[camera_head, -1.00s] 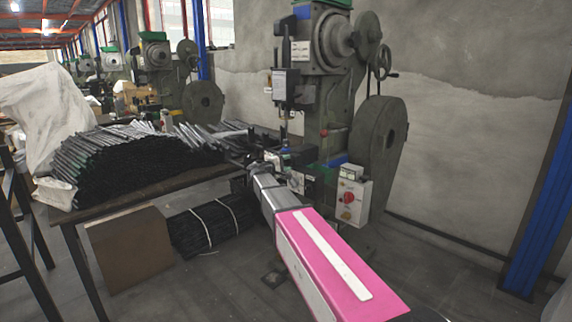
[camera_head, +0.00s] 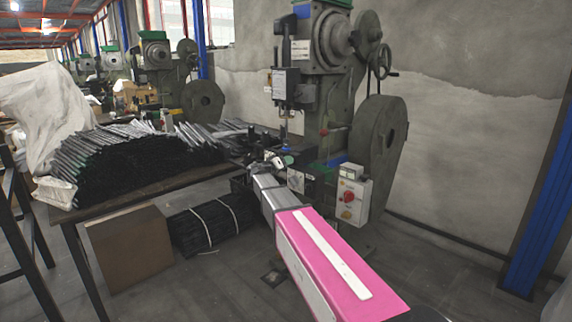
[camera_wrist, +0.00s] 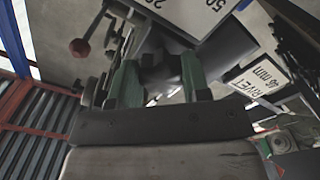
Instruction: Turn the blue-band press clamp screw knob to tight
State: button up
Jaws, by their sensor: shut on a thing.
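The press with a blue band (camera_head: 337,159) stands at the centre right in the head view. My gripper (camera_head: 276,161) reaches to the front of this press, at about the height of the table top. In the wrist view, the two green fingers of my gripper (camera_wrist: 160,80) are closed around a dark part, which I take to be the clamp screw knob (camera_wrist: 156,62). The fingers and wrist cover most of the knob, so its turn angle cannot be read. In the head view the knob is too small and hidden to make out.
A table with a pile of dark rods (camera_head: 120,165) stands left of the press. A white switch box with a red knob (camera_head: 348,196) is right of my gripper. In the wrist view, a lever with a red ball (camera_wrist: 79,47) and label plates (camera_wrist: 255,82) are close by.

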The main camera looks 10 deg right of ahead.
jog(key=m, duration=0.5)
jog(key=shift+f, duration=0.15)
jog(key=shift+m, duration=0.3)
dwell(0.3)
jog(key=o, duration=0.9)
jog(key=shift+a, duration=0.1)
jog(key=shift+o, duration=0.2)
jog(key=v, duration=1)
jog(key=shift+s+a, duration=0.2)
jog(key=shift+a, duration=0.1)
